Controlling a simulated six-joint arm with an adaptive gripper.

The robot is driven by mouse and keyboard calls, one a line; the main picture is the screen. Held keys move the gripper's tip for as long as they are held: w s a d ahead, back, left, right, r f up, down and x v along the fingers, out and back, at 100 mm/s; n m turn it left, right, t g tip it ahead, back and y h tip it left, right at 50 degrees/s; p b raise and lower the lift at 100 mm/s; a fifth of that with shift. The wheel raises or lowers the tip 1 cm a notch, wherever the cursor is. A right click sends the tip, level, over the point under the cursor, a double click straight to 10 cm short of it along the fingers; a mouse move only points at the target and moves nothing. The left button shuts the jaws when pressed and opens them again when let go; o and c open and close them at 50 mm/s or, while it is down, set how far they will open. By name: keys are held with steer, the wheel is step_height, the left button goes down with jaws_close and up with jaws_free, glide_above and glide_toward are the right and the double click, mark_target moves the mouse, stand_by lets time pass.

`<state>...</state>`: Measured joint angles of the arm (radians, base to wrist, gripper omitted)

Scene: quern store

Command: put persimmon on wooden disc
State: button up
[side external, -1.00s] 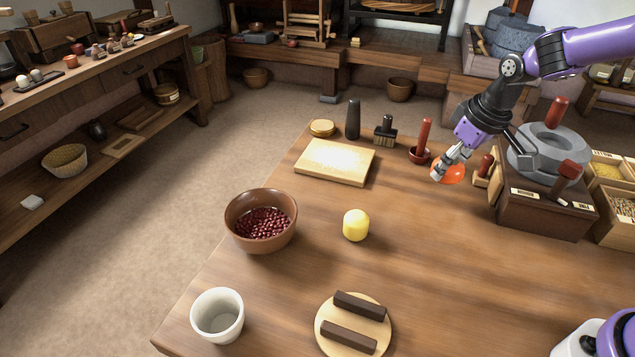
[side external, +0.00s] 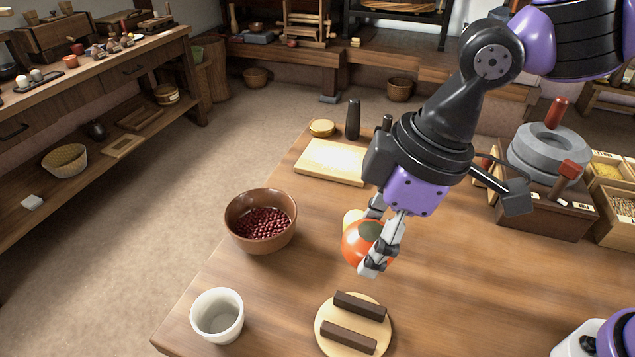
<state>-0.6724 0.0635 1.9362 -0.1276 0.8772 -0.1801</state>
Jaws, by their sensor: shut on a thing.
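My gripper (side external: 372,240) is shut on the orange persimmon (side external: 356,245), which has a dark green top. It holds the persimmon over the middle of the table, behind the wooden disc; its exact height is hard to tell. The round, pale wooden disc (side external: 324,313) lies near the table's front edge. Two dark brown bars (side external: 349,337) lie on it, roughly parallel, with a bare strip between them. A yellow object (side external: 350,216) is mostly hidden behind the persimmon and gripper.
A brown bowl of red beans (side external: 261,246) and a white cup (side external: 217,315) stand left of the disc. A pale board (side external: 325,160) lies at the back. A stone quern (side external: 548,150) on a wooden box stands at the right.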

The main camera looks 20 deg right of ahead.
steer(key=shift+s+a+f+n, duration=0.25)
steer(key=shift+s+a+n, duration=0.1)
steer(key=shift+s+a, duration=0.15)
steer(key=shift+s+a+f+n, duration=0.2)
steer(key=shift+s+a+n, duration=0.2)
steer(key=shift+s, duration=0.1)
glide_above(356, 326)
step_height(356, 326, down, 6)
steer(key=shift+f, duration=0.4)
steer(key=shift+f, duration=0.4)
steer(key=shift+f, duration=0.2)
steer(key=o, duration=1.2)
